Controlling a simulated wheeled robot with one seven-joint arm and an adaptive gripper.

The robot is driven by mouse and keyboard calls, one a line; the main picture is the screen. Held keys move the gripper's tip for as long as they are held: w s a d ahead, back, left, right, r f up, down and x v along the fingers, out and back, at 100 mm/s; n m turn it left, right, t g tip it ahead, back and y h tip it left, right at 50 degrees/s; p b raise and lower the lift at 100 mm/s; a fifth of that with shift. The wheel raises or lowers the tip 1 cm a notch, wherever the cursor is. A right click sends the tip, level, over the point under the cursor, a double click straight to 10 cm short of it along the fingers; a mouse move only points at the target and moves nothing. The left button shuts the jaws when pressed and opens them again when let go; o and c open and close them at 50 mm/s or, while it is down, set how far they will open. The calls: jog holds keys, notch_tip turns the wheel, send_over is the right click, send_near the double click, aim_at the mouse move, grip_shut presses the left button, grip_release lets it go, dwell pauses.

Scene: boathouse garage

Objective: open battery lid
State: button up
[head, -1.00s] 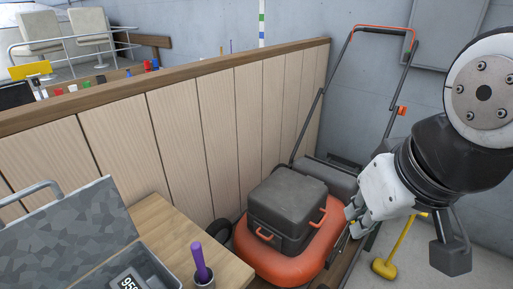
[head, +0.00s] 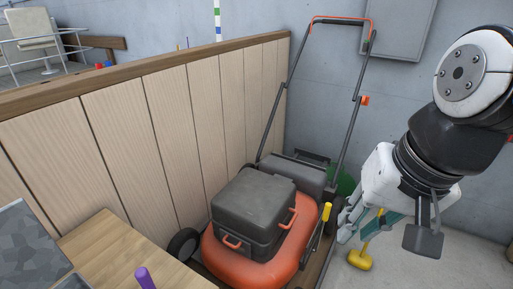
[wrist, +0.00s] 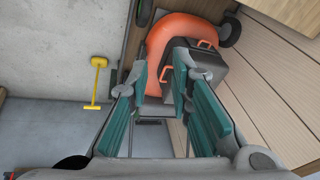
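The battery lid appears to be the dark grey box-like cover (head: 255,200) on top of the orange lawn mower (head: 275,268). It has orange handles on its sides and looks closed. In the wrist view the dark cover (wrist: 208,68) and the orange body (wrist: 178,28) lie beyond my fingertips, and the fingers hide part of them. My gripper (head: 348,232) is to the right of the mower in the head view, apart from the cover. In the wrist view its teal-padded fingers (wrist: 160,72) are spread with nothing between them.
A wood-panelled partition (head: 170,130) runs along the mower's left. A wooden table (head: 110,255) with a purple-handled tool (head: 143,278) stands at front left. The mower's handle (head: 345,100) rises behind. A yellow-headed tool (head: 360,258) stands on the floor at right.

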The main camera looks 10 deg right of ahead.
jog(key=w+a+f+m+g+y+b, duration=0.2)
jog(key=w+f+m+y+b, duration=0.2)
jog(key=w+f+m+b, duration=0.65)
jog(key=m+t+y+b, duration=0.8)
jog(key=m+b, duration=0.9)
jog(key=m, duration=1.3)
send_near(294, 216)
jog(key=shift+n+t+h, duration=0.25)
jog(key=shift+t+h, duration=0.25)
jog(key=shift+h, duration=0.2)
jog(key=b+x, duration=0.2)
jog(key=x, duration=0.3)
jog(key=b+x, duration=0.2)
jog(key=x, duration=0.3)
jog(key=shift+s+a+f+b, duration=0.15)
jog(key=shift+s+a+b, duration=0.15)
jog(key=shift+b, duration=0.05)
grip_shut()
